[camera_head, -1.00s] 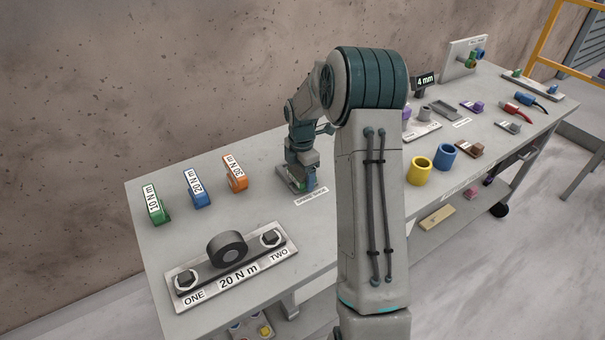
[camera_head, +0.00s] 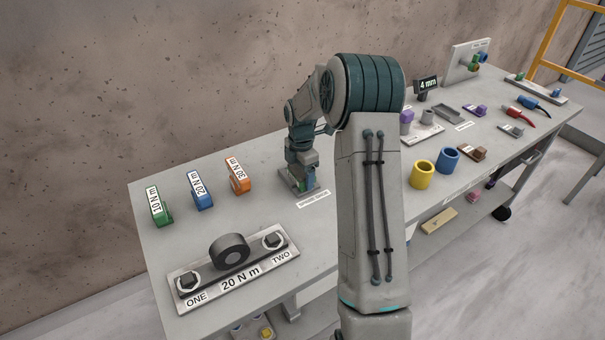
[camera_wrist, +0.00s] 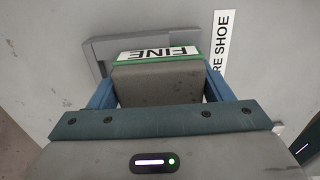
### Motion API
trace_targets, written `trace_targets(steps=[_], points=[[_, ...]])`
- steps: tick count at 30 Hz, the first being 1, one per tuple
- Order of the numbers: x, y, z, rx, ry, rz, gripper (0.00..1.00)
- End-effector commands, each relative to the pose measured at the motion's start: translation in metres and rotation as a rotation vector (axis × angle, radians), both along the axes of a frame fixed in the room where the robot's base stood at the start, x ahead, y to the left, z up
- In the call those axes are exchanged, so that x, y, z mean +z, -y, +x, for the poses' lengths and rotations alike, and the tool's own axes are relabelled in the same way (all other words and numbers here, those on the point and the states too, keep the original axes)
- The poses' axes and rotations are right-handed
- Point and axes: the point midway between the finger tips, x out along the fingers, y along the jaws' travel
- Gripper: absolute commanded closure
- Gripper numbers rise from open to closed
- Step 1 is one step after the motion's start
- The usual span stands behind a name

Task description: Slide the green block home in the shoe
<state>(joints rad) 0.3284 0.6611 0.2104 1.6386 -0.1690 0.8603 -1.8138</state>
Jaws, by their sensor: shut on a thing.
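The green block (camera_wrist: 118,63) shows in the wrist view as a green edge around a white label reading FINE. My gripper (camera_wrist: 160,78) is shut on it, with a blue finger on each side. The grey shoe (camera_wrist: 98,48) lies around the far and left sides of the block. Its near part is hidden by my gripper, so I cannot tell how deep the block sits. In the head view my gripper (camera_head: 305,181) is down at the shoe (camera_head: 288,180), and the block is mostly hidden.
A label reading SHOE (camera_wrist: 222,45) lies right of the shoe. Green (camera_head: 158,208), blue (camera_head: 201,192) and orange (camera_head: 238,178) labelled blocks stand to the left. A bolt plate (camera_head: 205,291) lies in front. Yellow (camera_head: 423,175) and blue (camera_head: 447,160) cups stand right of my arm.

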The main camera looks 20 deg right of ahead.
Motion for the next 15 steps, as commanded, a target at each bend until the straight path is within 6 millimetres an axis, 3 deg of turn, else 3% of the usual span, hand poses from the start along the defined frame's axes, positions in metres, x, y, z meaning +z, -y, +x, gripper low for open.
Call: trace_targets(steps=[15], points=[[0.001,-0.003,0.013,0.001,0.001,0.0,0.58]])
